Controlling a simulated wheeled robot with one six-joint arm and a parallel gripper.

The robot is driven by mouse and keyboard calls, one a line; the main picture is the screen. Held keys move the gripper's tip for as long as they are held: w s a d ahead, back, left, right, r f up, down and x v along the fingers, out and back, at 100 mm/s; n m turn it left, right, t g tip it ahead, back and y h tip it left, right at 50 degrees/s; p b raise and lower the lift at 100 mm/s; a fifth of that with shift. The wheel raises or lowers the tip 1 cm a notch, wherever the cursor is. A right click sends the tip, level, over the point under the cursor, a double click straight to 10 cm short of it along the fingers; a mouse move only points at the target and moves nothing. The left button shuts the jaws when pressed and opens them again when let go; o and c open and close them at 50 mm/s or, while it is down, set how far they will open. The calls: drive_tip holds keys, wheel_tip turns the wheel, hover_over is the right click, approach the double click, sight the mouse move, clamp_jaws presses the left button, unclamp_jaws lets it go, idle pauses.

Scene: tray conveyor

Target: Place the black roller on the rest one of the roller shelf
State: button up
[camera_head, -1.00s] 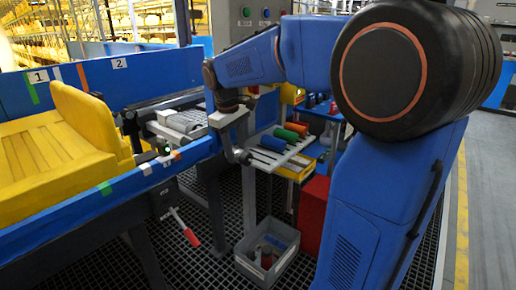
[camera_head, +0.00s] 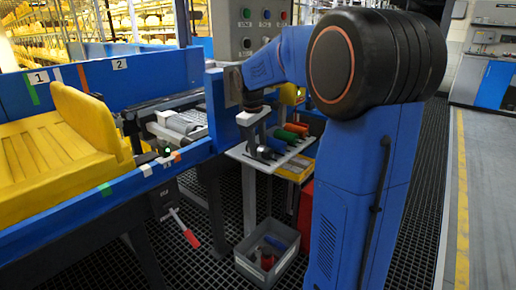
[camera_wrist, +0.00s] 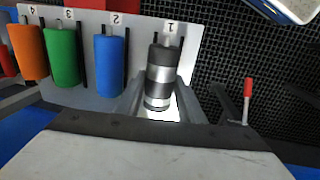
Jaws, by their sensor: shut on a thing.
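The black roller (camera_wrist: 160,58), black with silvery bands, lies between the fingers of my gripper (camera_wrist: 160,108) in the wrist view. My gripper is shut on it. The roller lines up with the rest marked 1 on the pale roller shelf (camera_wrist: 190,42), its far end near the label. I cannot tell whether it bears on the rest. A blue roller (camera_wrist: 109,62) lies at rest 2, a green roller (camera_wrist: 62,55) at rest 3 and an orange roller (camera_wrist: 28,52) at rest 4. In the head view my gripper (camera_head: 262,152) is at the shelf's near end.
A grey bin (camera_head: 282,273) with items stands on the floor grating below the shelf. A lever with a red handle (camera_head: 190,238) hangs under the blue conveyor frame (camera_head: 120,200). A yellow tray (camera_head: 60,150) sits on the conveyor. A control box (camera_head: 250,25) stands behind.

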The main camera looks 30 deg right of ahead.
drive_tip(key=shift+f, duration=0.35)
drive_tip(key=shift+f, duration=0.1)
drive_tip(key=o, duration=1.3)
wheel_tip(320, 180, up, 11)
drive_tip(key=a, duration=0.2)
drive_tip(key=s+a+f+m+t, duration=0.15)
drive_tip(key=s+a, duration=0.25)
drive_tip(key=s, duration=0.4)
drive_tip(key=s+a+f+t, duration=0.15)
drive_tip(key=s+a, duration=0.25)
drive_tip(key=s, duration=0.4)
drive_tip(key=s+a+f, duration=0.1)
drive_tip(key=s+f, duration=0.3)
drive_tip(key=s, duration=0.1)
drive_tip(key=s+a+f+m+y, duration=0.1)
drive_tip(key=s+a+f, duration=0.1)
drive_tip(key=s+f, duration=0.2)
drive_tip(key=s+a+f+m+t, duration=0.1)
drive_tip(key=s+a+f, duration=0.1)
drive_tip(key=s+f, duration=0.2)
drive_tip(key=shift+s+a+f+m+y, duration=0.1)
drive_tip(key=shift+s+m+y, duration=0.05)
drive_tip(key=shift+s, duration=0.55)
drive_tip(key=shift+s+a+f+m+y, duration=0.1)
drive_tip(key=shift+s+y, duration=0.05)
drive_tip(key=shift+s, duration=0.5)
